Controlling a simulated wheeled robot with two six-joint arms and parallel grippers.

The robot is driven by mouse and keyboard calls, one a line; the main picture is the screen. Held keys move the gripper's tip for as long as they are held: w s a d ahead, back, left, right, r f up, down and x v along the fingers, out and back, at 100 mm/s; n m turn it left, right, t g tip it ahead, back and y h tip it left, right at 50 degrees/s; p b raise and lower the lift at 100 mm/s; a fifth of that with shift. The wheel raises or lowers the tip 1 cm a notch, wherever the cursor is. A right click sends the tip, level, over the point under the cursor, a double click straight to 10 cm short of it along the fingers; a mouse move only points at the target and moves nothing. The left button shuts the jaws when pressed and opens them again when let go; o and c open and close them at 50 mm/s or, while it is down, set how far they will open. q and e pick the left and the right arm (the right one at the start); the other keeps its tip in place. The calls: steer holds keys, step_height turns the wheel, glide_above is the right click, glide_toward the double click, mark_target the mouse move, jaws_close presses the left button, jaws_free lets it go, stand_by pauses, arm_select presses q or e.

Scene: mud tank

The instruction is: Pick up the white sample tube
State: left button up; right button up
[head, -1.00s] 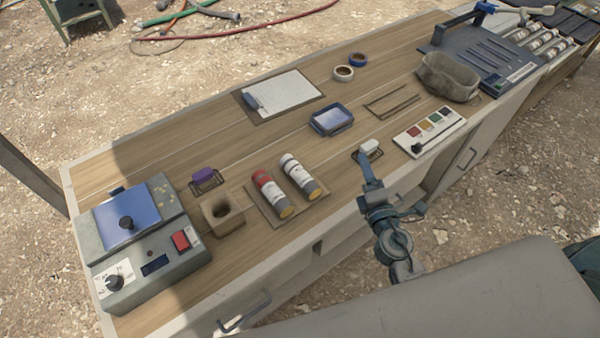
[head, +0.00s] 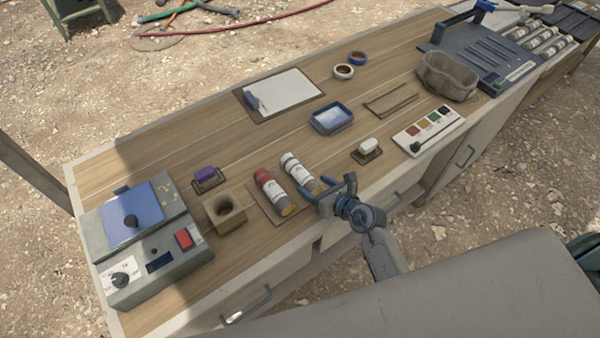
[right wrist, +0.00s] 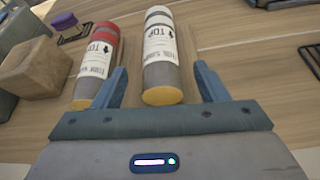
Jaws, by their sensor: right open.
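The white sample tube (head: 298,172) lies on a flat brown board on the bench, beside a red-topped tube (head: 271,190) to its left. In the right wrist view the white tube (right wrist: 159,60) lies lengthwise, its yellow end towards me, and the red one (right wrist: 97,62) is left of it. My right gripper (head: 332,189) is open at the near end of the white tube. In the right wrist view its two fingers (right wrist: 162,90) stand on either side of the white tube's near end; contact cannot be told. My left gripper is not in view.
A wooden block with a hole (head: 224,211) and a grey machine with a blue lid (head: 145,250) stand to the left. A blue tray (head: 331,118) and a white block in a wire holder (head: 368,148) lie to the right. Bare wood lies behind the tubes.

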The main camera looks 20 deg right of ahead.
mark_target(306, 178)
steer(key=shift+w+a, duration=0.1)
steer(key=shift+w, duration=0.25)
steer(key=p+x, duration=0.1)
steer(key=x, duration=0.3)
steer(key=shift+w, duration=0.1)
steer(key=shift+w+a+f, duration=0.1)
steer(key=shift+w+f, duration=0.05)
steer(key=shift+w, duration=0.05)
steer(key=shift+s, duration=0.1)
steer(key=shift+c, duration=1.1)
steer(key=c, duration=1.1)
steer(key=shift+c, duration=0.4)
steer(key=shift+r, duration=0.25)
